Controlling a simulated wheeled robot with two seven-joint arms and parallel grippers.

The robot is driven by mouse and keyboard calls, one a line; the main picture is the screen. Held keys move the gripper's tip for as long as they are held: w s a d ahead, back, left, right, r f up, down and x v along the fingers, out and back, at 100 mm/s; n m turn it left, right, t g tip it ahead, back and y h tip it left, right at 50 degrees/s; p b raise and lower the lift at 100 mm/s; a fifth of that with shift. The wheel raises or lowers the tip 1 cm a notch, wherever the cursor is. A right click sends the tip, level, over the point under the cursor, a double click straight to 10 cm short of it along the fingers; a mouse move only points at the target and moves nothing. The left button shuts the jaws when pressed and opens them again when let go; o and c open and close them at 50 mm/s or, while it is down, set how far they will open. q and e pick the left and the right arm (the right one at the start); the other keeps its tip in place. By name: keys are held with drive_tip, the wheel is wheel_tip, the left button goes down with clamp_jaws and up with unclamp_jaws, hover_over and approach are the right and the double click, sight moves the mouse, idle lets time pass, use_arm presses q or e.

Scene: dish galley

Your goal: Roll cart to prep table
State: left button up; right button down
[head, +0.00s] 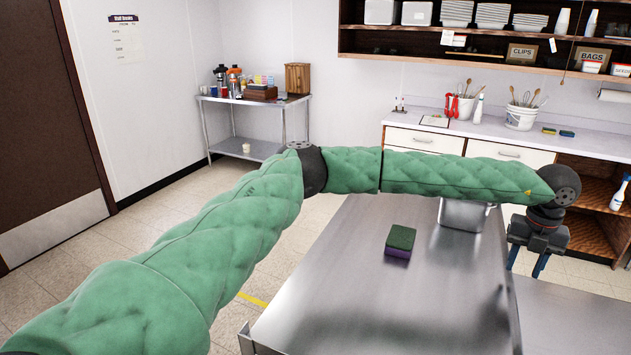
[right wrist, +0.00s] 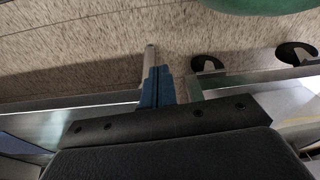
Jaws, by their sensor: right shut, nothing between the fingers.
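A steel-topped unit (head: 330,290) fills the lower middle of the head view; I cannot tell whether it is the cart or the prep table. A second, lower steel surface (head: 585,320) shows at its right. My left arm, in a green sleeve, reaches across above the steel top. My left gripper (head: 526,266) hangs down past its right side, blue fingers apart, with nothing visible between them. In the right wrist view my right gripper (right wrist: 158,86) has its blue fingers together, empty, beside a metal bar (right wrist: 195,90). Dark casters (right wrist: 208,62) stand on the floor beyond it.
A green and purple sponge (head: 400,242) and a metal pan (head: 462,215) sit on the steel top. A counter (head: 465,140) with utensil tubs runs along the back right. A small side table (head: 250,103) stands at the back left. Tiled floor (head: 165,225) is clear at left.

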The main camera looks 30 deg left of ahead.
use_arm(q)
wheel_tip(320, 180, up, 6)
drive_tip(key=shift+w, duration=0.15)
use_arm(e)
drive_tip(key=shift+d, duration=0.25)
idle(0.3)
